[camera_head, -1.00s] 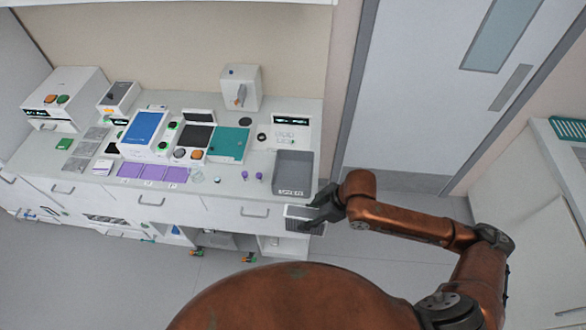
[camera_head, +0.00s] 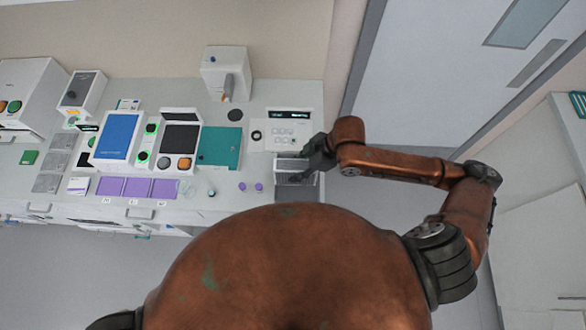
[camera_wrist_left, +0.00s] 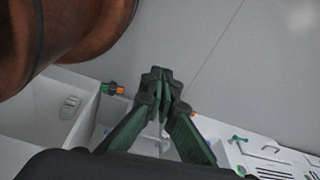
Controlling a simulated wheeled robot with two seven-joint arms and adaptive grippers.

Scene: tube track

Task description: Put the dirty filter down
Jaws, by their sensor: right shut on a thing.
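My right gripper (camera_head: 312,165) is shut on the dirty filter (camera_head: 284,192), a small whitish block with a dark face. It holds the filter at the grey tray (camera_head: 290,157) on the right end of the counter, in the head view. The filter and fingers cover much of the tray. I cannot tell whether the filter touches the tray's floor. My left gripper (camera_wrist_left: 160,82) shows in the left wrist view with its green-sided fingers together and nothing between them. It points at the floor and cabinet fronts.
A white panel with buttons (camera_head: 288,128) stands just behind the tray. A white dispenser (camera_head: 226,73) stands at the back. The door (camera_head: 440,80) is to the right.

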